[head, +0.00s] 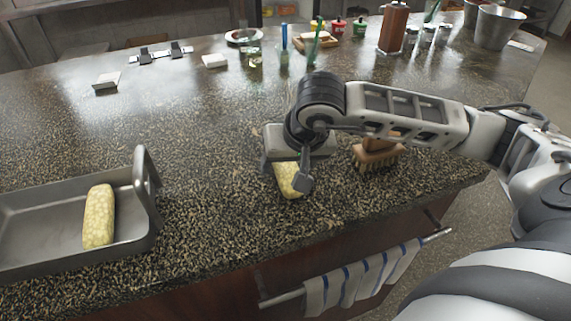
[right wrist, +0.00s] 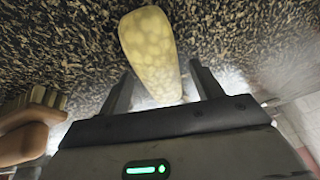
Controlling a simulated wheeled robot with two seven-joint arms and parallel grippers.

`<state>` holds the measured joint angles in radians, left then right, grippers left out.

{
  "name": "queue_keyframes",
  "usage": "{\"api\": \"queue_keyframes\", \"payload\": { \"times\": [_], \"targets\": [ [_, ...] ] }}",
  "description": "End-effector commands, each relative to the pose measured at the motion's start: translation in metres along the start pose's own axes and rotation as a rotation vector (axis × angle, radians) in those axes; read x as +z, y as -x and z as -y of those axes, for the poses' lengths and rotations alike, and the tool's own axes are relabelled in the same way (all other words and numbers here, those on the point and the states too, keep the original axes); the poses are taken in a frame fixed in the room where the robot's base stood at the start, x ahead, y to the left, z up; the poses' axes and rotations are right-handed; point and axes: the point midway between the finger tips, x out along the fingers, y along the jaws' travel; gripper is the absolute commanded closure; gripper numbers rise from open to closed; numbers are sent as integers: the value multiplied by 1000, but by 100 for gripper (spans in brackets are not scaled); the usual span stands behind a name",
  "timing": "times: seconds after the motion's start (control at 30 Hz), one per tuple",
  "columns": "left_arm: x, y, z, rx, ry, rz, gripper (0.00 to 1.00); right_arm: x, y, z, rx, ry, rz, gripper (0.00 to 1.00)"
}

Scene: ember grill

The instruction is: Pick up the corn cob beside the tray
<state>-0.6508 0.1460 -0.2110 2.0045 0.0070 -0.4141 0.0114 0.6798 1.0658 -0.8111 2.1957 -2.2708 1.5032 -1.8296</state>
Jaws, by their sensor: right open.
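A yellow corn cob (head: 288,178) lies on the speckled counter to the right of the tray, partly hidden by my right gripper (head: 286,178). In the right wrist view the cob (right wrist: 152,55) lies lengthwise, its near end between the two fingers of the open gripper (right wrist: 160,90). I cannot tell whether either finger touches it. The grey metal tray (head: 148,200) stands at the left with another corn cob (head: 99,216) in it. My left gripper is not in view.
A wooden brush (head: 378,155) stands just right of my right gripper; it also shows in the right wrist view (right wrist: 30,125). A striped towel (head: 365,277) hangs on a rail below the counter edge. Bottles, small dishes and metal buckets (head: 497,27) stand far back. The counter between tray and gripper is clear.

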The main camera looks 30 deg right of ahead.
Motion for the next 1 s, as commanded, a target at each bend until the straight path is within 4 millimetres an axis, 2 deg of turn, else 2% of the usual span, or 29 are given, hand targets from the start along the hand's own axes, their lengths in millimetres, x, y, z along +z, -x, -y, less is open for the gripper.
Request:
{"api": "queue_keyframes", "payload": {
  "times": [0.13,0.3,0.33,0.77,0.87,0.93,1.0],
  "targets": [
    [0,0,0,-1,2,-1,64,0,0,0,0,0,0,35],
    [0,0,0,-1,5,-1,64,0,0,0,0,0,0,82],
    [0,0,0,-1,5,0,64,0,0,0,0,0,0,89],
    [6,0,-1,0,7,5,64,-4,7,1,-2,-1,-5,89],
    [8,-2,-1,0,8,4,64,-9,18,4,-4,-1,-8,89],
    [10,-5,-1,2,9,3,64,-14,32,5,-5,0,-11,89],
    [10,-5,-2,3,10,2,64,-9,52,-2,-1,0,-10,89]
  ]
}}
